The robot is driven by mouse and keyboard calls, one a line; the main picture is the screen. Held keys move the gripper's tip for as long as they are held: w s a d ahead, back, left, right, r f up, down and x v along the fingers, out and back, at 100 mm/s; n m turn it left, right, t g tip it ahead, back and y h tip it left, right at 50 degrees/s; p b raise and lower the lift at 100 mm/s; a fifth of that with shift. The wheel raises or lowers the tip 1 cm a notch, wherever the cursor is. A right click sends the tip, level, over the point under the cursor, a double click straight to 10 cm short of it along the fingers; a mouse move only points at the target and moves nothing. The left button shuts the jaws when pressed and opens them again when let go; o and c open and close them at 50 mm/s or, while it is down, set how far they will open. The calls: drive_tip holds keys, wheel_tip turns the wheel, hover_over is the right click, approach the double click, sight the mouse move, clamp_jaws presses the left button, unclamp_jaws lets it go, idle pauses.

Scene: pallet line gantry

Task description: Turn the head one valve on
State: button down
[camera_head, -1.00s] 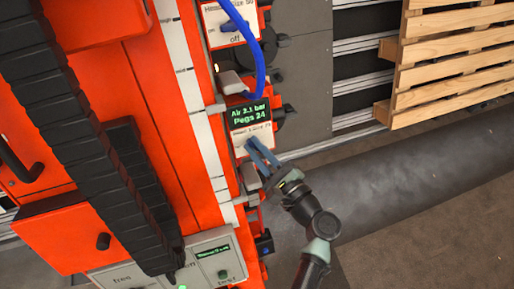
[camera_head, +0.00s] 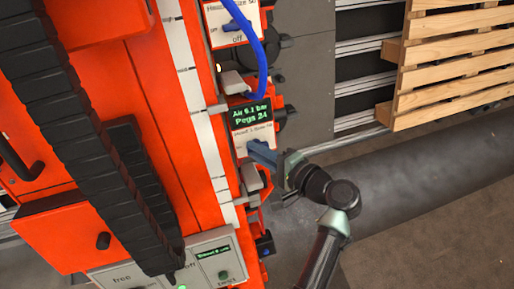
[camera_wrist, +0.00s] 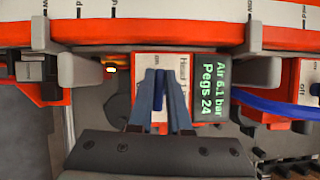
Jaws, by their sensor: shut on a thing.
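The head one valve plate (camera_head: 239,141) is a white label plate on the orange machine, just below the green-text display (camera_head: 250,114), which reads Air 6.1 bar, Pegs 24. In the wrist view the plate (camera_wrist: 142,68) shows behind my fingers, with the display (camera_wrist: 214,100) to its right. My gripper (camera_head: 258,149) reaches in from the right. In the wrist view my gripper (camera_wrist: 160,85) is shut on the blue valve handle (camera_wrist: 158,88), one finger on each side. My fingers hide part of the handle and its label.
A second valve with a blue handle (camera_head: 231,18) and an off label sits above. A blue hose (camera_head: 262,60) loops beside the display. Grey brackets (camera_head: 251,178) jut out near my fingers. A wooden pallet (camera_head: 460,60) is at upper right. Floor at lower right is clear.

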drive_tip(key=shift+n, duration=0.5)
drive_tip(key=c, duration=0.9)
unclamp_jaws()
drive_tip(key=shift+o, duration=0.2)
drive_tip(key=b+v, duration=0.1)
drive_tip(key=v, duration=1.2)
drive_tip(key=shift+w+r+b, duration=0.15)
drive_tip(key=shift+r+b, duration=0.05)
drive_tip(key=shift+b, duration=0.15)
